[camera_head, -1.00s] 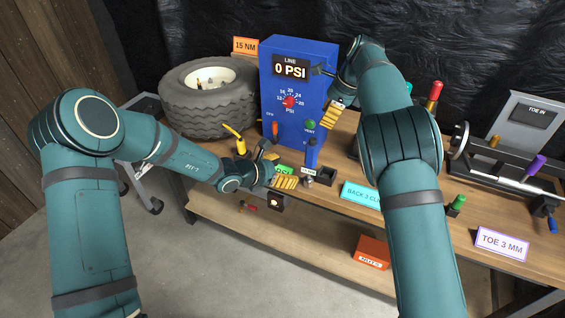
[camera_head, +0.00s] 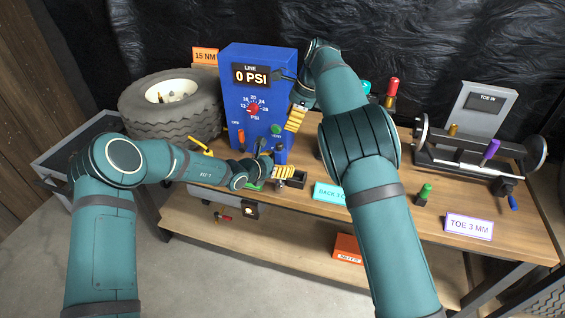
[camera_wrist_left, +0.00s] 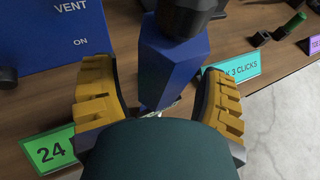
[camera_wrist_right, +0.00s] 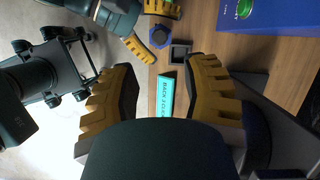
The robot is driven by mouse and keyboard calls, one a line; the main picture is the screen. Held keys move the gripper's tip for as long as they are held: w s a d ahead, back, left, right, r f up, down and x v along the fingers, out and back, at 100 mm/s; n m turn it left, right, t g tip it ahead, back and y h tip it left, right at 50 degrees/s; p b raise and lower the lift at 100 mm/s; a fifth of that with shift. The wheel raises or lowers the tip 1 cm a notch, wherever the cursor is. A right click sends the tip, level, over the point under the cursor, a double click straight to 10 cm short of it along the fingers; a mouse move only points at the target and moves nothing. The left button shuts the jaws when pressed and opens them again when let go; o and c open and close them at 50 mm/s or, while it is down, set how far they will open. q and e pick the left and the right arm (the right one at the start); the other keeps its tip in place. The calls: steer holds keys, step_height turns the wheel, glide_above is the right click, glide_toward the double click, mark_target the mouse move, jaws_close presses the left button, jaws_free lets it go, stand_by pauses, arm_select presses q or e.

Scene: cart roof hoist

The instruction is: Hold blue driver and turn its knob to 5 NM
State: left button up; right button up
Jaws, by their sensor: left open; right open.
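The blue driver (camera_head: 280,157) stands upright on the bench in front of the blue air-line box. In the left wrist view its faceted blue body (camera_wrist_left: 172,65) has a dark knob (camera_wrist_left: 187,15) on top; the knob's setting is not readable. My left gripper (camera_head: 283,172) is open, with its yellow fingers (camera_wrist_left: 160,105) on both sides of the driver. A gap shows on the left; the right finger is close, contact unclear. My right gripper (camera_head: 297,118) is open and empty beside the box's right edge. In the right wrist view the driver (camera_wrist_right: 160,37) shows from above, beyond the fingers.
The blue box (camera_head: 240,125) reads 0 PSI. A cyan BACK 3 CLICKS sign (camera_head: 328,192) and a small black tray (camera_head: 298,180) are close to the driver. The toe gauge (camera_head: 470,150) stands far right.

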arm_select(q)
steer(key=shift+x, duration=0.8)
